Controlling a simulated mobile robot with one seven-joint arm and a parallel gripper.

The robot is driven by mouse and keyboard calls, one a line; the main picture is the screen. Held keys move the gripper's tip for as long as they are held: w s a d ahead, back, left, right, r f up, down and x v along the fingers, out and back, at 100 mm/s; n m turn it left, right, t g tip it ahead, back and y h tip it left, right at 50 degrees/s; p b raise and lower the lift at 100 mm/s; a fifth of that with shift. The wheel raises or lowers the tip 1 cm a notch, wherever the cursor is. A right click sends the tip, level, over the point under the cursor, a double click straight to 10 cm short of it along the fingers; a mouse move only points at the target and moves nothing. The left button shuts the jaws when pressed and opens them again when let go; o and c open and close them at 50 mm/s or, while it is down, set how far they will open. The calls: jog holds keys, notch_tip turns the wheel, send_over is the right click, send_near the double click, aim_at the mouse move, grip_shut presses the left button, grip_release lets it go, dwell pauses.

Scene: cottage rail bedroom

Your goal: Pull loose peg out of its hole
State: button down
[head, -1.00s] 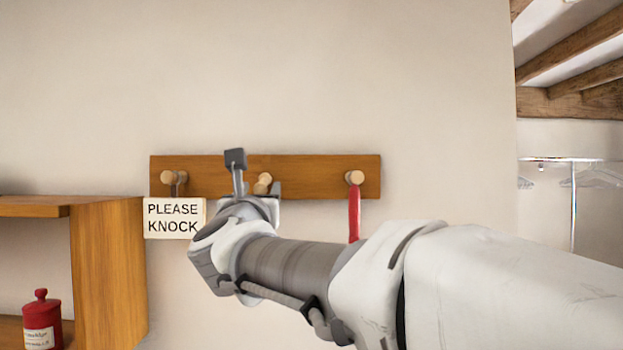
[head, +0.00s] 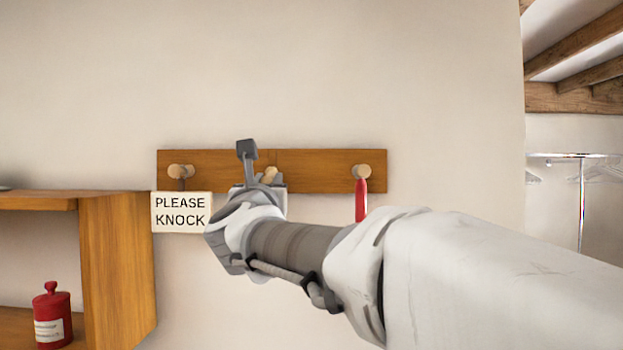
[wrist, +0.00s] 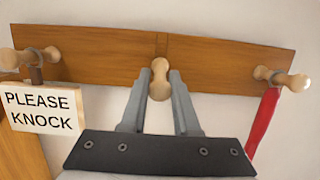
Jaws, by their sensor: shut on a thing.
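A wooden rail (head: 325,160) on the wall carries three pegs. The middle wooden peg (head: 270,175) stands at the rail's centre. My gripper (head: 267,184) is shut on this peg, partly hiding it in the head view. In the wrist view, the peg (wrist: 160,88) lies between the two grey fingers of my gripper (wrist: 161,84), its rounded head toward the camera. The rail (wrist: 215,62) is just behind it. The peg's base and its hole are hidden, so I cannot tell how deep it sits.
A "PLEASE KNOCK" sign (head: 181,212) hangs from the left peg (head: 181,171). A red item (head: 361,203) hangs from the right peg (head: 361,171). A wooden shelf (head: 118,265) with a red jar (head: 52,315) stands at the lower left. The wall above the rail is clear.

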jog(key=shift+b+v, duration=1.35)
jog(key=shift+v, duration=0.55)
jog(key=shift+s+f, duration=0.1)
jog(key=shift+s, duration=0.1)
jog(key=b+v, duration=0.3)
jog(key=v, duration=0.2)
jog(key=shift+s+f, duration=0.1)
jog(key=shift+s, duration=0.3)
